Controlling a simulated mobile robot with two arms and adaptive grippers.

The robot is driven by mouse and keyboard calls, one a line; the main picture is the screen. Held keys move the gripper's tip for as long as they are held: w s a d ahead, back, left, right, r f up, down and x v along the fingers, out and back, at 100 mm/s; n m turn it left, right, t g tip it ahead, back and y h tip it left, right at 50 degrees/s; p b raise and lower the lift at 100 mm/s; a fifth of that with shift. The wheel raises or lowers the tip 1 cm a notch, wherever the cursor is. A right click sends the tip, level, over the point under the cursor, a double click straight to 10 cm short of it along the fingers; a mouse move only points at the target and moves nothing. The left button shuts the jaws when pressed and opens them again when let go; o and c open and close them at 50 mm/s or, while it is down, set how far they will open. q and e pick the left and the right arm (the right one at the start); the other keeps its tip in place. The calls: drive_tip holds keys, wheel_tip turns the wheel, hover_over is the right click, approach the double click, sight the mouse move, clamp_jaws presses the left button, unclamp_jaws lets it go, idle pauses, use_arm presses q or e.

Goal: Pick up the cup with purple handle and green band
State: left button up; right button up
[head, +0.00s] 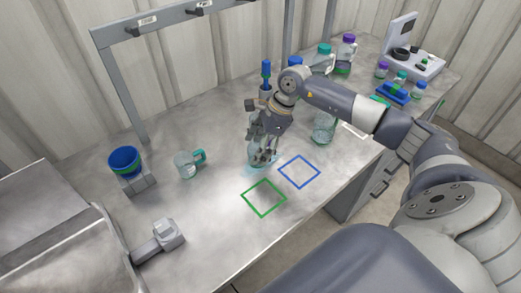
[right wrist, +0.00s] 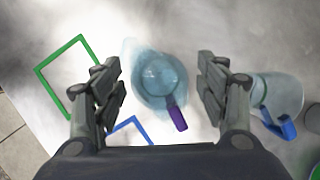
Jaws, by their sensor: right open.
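A clear cup with a purple handle (right wrist: 160,78) stands on the bench, seen from above in the right wrist view. Its handle points down and to the right in that view, and its inside looks pale blue. I cannot make out a green band on it. In the head view the cup (head: 254,159) is partly hidden by my right gripper (head: 266,154). The right gripper is open, pointing down over the cup, with a finger on each side (right wrist: 159,70) and visible gaps to the cup. My left gripper is not in view.
A vessel with a blue handle (right wrist: 278,97) stands close to the right finger in the wrist view. A green square outline (head: 264,197) and a blue one (head: 299,172) mark the bench. A green-handled cup (head: 187,164) and a blue container (head: 125,161) stand left.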

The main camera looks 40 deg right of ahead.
drive_tip(key=shift+a+f, duration=0.1)
drive_tip(key=shift+f, duration=0.2)
drive_tip(key=c, duration=1.1)
drive_tip(key=shift+w+r, duration=0.1)
drive_tip(key=shift+r, duration=0.05)
